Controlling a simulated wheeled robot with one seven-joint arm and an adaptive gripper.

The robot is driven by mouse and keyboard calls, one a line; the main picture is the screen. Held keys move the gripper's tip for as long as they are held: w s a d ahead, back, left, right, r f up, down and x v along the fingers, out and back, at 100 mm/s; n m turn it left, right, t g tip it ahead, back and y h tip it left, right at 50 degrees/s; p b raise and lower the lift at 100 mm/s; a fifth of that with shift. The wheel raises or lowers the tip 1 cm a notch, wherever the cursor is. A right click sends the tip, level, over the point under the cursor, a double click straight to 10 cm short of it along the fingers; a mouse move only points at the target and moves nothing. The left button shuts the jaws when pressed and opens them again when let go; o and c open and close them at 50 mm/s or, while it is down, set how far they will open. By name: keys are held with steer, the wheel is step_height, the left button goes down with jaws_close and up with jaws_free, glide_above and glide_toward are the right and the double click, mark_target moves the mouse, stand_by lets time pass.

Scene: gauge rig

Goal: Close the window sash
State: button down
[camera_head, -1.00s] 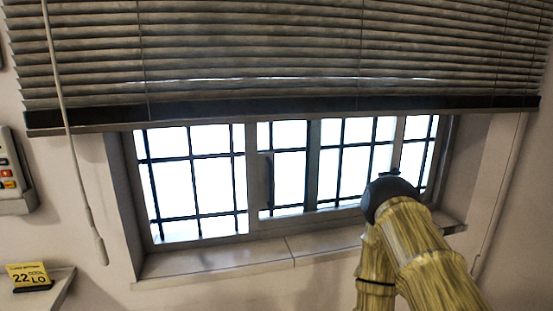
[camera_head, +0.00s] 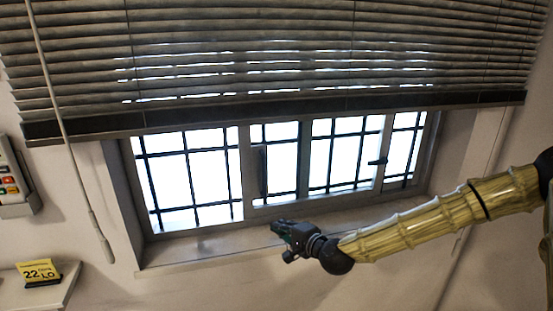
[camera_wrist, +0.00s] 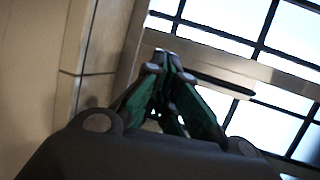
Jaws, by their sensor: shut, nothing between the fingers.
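The window (camera_head: 246,175) has a grey frame and dark bars over bright panes. A dark upright handle (camera_head: 259,172) sits near the left-middle stile; a dark bar that may be this handle shows in the wrist view (camera_wrist: 222,80). A small dark latch (camera_head: 378,161) is on the right stile. I cannot tell exactly where the movable sash's edges lie or how far it stands open. My gripper (camera_head: 276,224) is in front of the sill, below and slightly right of the handle, apart from it. In the wrist view its green-sided fingers (camera_wrist: 169,60) meet at the tips, shut and empty.
A slatted blind (camera_head: 280,60) hangs over the window's upper part. Its wand (camera_head: 75,160) hangs at the left. The sill (camera_head: 205,246) runs below the window. A keypad box (camera_head: 12,180) and a shelf with a yellow sign (camera_head: 38,272) are at far left.

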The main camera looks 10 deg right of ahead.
mark_target(270, 151)
steer(key=w+d+r+m+t+p, duration=0.15)
steer(key=d+r, duration=0.25)
steer(key=r, duration=0.4)
steer(key=w+d+r+m+t, duration=0.2)
steer(key=w+d+r, duration=0.15)
steer(key=r, duration=0.45)
steer(key=shift+n+h, duration=0.25)
steer(key=shift+h, duration=0.25)
steer(key=p+x, duration=0.1)
steer(key=x, duration=0.2)
steer(key=p+x, duration=0.2)
steer(key=x, duration=0.1)
steer(key=p+x, duration=0.1)
steer(key=x, duration=0.2)
steer(key=shift+w+d+r+p, duration=0.2)
steer(key=shift+d+p, duration=0.05)
steer(key=shift+p, duration=0.05)
steer(key=shift+w+a+r+p, duration=0.1)
steer(key=shift+a+p, duration=0.4)
steer(key=shift+a, duration=0.1)
steer(key=shift+w+a+r+p, duration=0.1)
steer(key=shift+a+p, duration=0.35)
steer(key=shift+a, duration=0.15)
steer(key=shift+s+a+r+p, duration=0.1)
steer(key=shift+a+p, duration=0.25)
steer(key=shift+a, duration=0.45)
steer(key=shift+a, duration=0.1)
